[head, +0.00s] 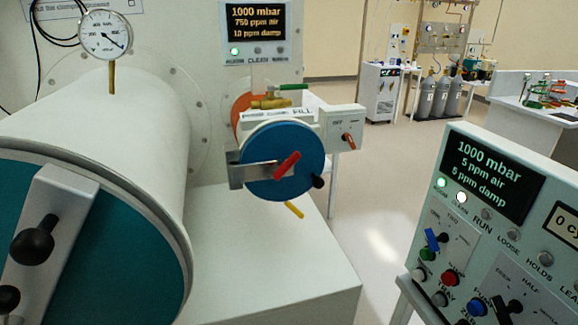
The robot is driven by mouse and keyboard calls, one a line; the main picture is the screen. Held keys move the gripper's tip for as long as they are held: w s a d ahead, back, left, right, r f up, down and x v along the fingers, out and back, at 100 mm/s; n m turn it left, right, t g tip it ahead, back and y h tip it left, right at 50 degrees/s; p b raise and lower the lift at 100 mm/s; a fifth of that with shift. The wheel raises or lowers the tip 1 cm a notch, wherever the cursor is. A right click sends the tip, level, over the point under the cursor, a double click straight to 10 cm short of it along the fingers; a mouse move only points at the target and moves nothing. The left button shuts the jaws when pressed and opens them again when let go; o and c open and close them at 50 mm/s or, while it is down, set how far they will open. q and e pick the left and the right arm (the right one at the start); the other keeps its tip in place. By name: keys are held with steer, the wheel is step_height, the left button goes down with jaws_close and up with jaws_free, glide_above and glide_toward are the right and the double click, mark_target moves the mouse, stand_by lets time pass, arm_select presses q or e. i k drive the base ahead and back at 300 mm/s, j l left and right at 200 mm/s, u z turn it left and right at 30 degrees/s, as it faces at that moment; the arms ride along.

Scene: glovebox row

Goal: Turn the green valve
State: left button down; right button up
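The green valve shows as a green lever handle (292,87) on top of the small antechamber, at the upper middle of the head view. The lever lies roughly level and points to the right. A brass valve body (270,103) sits just below and to the left of it. The small antechamber has a blue round door (295,150) with a red handle (287,165) across its front. Neither of my grippers is in view.
A large antechamber (105,140) with a teal door and black knobs fills the left. A control panel (492,180) with switches and knobs stands at the right front. A white box top (265,245) lies below the small antechamber. Open floor (400,170) stretches behind.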

mark_target(301, 85)
steer(key=k+l+z, duration=0.15)
steer(key=l+z, duration=0.25)
steer(key=k+l+z, duration=0.15)
steer(key=z, duration=0.2)
steer(key=l+z, duration=0.4)
